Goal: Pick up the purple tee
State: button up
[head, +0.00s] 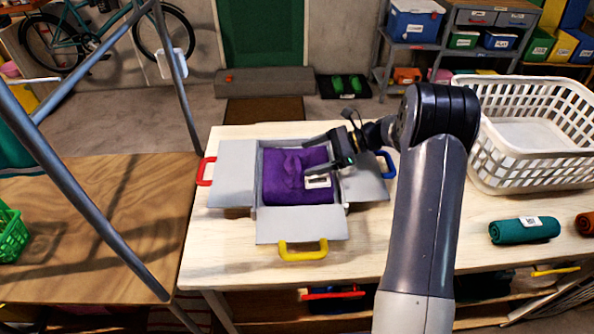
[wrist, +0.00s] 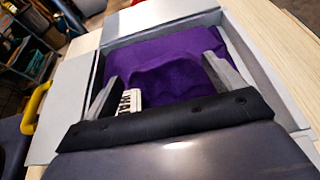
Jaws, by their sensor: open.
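The purple tee (head: 285,178) lies spread inside a grey folding board (head: 290,224) on the wooden table. The board has open side flaps with red, yellow and blue handles. A white label shows on the tee's right part. My gripper (head: 314,158) is over the tee's right side, its fingers pointing left. In the wrist view the gripper (wrist: 155,85) is open, with its two fingers apart over the purple tee (wrist: 160,65). I cannot tell whether the fingers touch the cloth. Part of the tee is hidden behind the gripper.
A white laundry basket (head: 530,140) stands at the table's right. A rolled teal cloth (head: 524,230) and an orange roll (head: 586,224) lie before it. A grey metal frame (head: 110,215) rises at the left. The table's front left is clear.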

aim_at(297, 161)
jog(key=p+x, duration=0.1)
jog(key=x, duration=0.4)
jog(key=shift+s+r, duration=0.1)
jog(key=shift+r, duration=0.05)
jog(key=c, duration=1.1)
jog(key=shift+c, duration=0.2)
